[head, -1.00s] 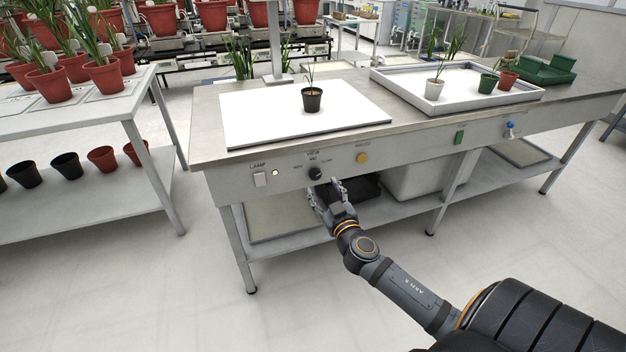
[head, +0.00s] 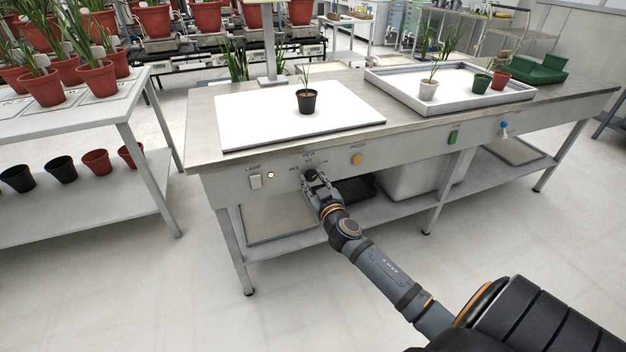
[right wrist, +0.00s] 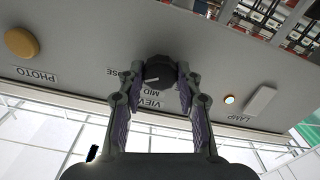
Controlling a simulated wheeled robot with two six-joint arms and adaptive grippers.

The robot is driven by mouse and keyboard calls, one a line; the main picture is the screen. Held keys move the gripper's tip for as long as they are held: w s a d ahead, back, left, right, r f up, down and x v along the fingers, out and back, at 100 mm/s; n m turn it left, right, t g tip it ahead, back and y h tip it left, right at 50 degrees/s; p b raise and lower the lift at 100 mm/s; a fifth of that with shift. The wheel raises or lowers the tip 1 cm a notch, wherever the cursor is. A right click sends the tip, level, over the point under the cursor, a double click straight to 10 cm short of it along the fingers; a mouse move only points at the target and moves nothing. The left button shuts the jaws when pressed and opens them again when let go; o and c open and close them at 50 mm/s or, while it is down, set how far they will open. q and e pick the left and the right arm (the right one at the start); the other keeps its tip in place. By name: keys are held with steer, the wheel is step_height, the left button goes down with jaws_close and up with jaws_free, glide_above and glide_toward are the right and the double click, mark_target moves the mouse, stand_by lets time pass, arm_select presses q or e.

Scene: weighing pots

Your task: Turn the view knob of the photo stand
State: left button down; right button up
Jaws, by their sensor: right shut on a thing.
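The black view knob (head: 311,175) sits on the front panel of the bench, below the white photo board (head: 240,130). In the right wrist view the fingers (right wrist: 158,84) flank the knob. The printed labels around the knob are partly covered. My left gripper is not in view.
The lamp switch (head: 255,181) and a small lit lamp (head: 271,175) are left of the knob. The yellow photo button (head: 357,158) is to its right. A black pot with a plant (head: 306,101) stands on the board. A white tray (head: 400,94) with several pots is farther right.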

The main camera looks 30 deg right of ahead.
steer(key=shift+c, duration=0.8)
